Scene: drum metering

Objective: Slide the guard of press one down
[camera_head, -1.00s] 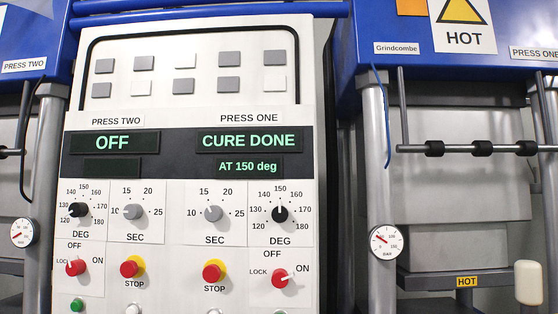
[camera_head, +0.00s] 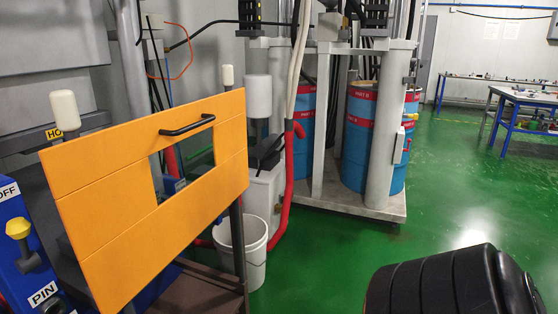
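The orange guard (camera_head: 122,205) stands at the left of the head view, seen at an angle. It is a broad panel with a rectangular window cut through it. A black bar handle (camera_head: 187,126) is fixed near its upper edge. Posts with cream knobs rise behind its top edge, one at the left (camera_head: 65,110) and one at the right (camera_head: 227,76). Part of the press (camera_head: 50,38) shows grey behind the guard. No gripper is in view, and nothing is seen touching the handle.
A blue box with a yellow knob (camera_head: 18,228) and a PIN label is at the lower left. A white bucket (camera_head: 250,252) stands right of the guard. Green floor (camera_head: 450,180) is open at the right, before a workbench (camera_head: 525,97).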

